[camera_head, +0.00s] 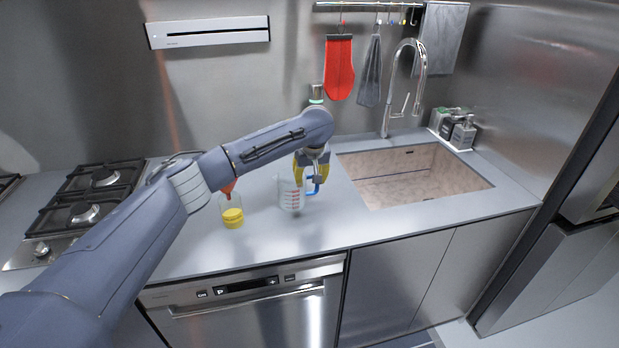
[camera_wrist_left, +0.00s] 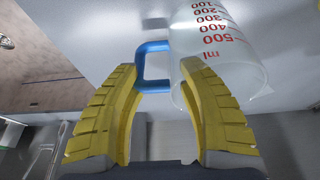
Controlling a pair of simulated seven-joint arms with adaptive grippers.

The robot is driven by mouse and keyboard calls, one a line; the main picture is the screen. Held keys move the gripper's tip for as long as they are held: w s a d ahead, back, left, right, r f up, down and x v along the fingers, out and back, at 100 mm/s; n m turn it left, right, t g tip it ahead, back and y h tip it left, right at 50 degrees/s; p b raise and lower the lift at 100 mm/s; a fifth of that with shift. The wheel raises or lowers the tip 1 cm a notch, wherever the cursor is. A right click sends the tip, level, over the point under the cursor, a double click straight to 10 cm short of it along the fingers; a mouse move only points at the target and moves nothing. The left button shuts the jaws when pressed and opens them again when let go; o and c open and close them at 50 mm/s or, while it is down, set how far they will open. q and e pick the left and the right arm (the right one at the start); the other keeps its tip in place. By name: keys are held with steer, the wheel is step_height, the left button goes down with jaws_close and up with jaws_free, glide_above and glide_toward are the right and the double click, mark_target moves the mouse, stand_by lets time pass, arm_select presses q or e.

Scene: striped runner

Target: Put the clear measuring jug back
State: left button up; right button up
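The clear measuring jug (camera_head: 290,196) has red markings and a blue handle (camera_head: 314,188). It is upright near the front of the grey counter, left of the sink; I cannot tell whether its base touches the counter. My left gripper (camera_head: 311,176), with yellow fingers, is at the jug's handle side. In the left wrist view the fingers (camera_wrist_left: 160,72) are apart, with the blue handle (camera_wrist_left: 151,46) between or just beyond their tips. The jug wall (camera_wrist_left: 222,62) is partly behind the right-hand finger. Contact is not clear. My right gripper is not in view.
A container with yellow contents (camera_head: 233,217) and a red-orange top stands left of the jug, close under my left arm. A gas hob (camera_head: 85,205) is at the left. The sink (camera_head: 415,172) with a tall tap (camera_head: 420,65) is at the right. A red mitt (camera_head: 339,68) hangs behind.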

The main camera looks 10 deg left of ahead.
arm_select(q)
steer(key=o, duration=0.4)
steer(key=shift+c, duration=0.2)
steer(key=v, duration=1.2)
steer(key=shift+r, duration=0.15)
